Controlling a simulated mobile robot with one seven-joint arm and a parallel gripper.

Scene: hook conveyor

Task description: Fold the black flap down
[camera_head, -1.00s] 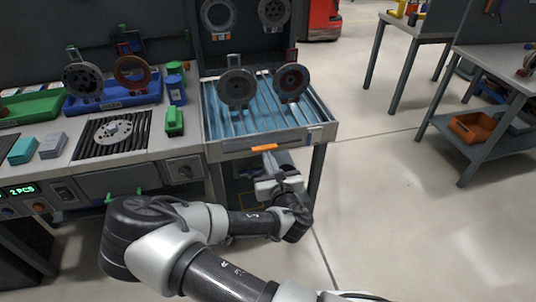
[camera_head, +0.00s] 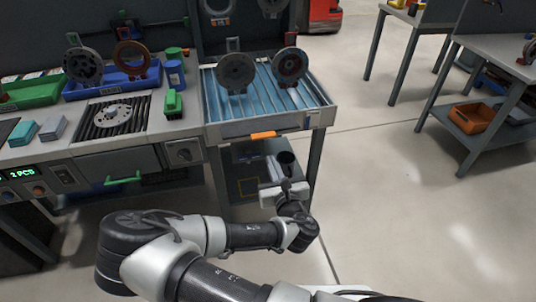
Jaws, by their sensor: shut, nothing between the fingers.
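My gripper (camera_head: 272,168) points up below the front edge of the blue slatted tray (camera_head: 215,108), apart from it. Its fingers are small here and look closed, with nothing seen between them. An orange grip (camera_head: 262,135) sits on the grey front strip (camera_head: 232,143) of the tray. I cannot surely pick out a separate black flap; this front strip is the nearest flap-like part, and its hinge is not clear.
A green handle (camera_head: 122,180) sticks out at the left bench front. A shelf (camera_head: 240,182) lies under the tray. The floor (camera_head: 400,220) to the right is clear.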

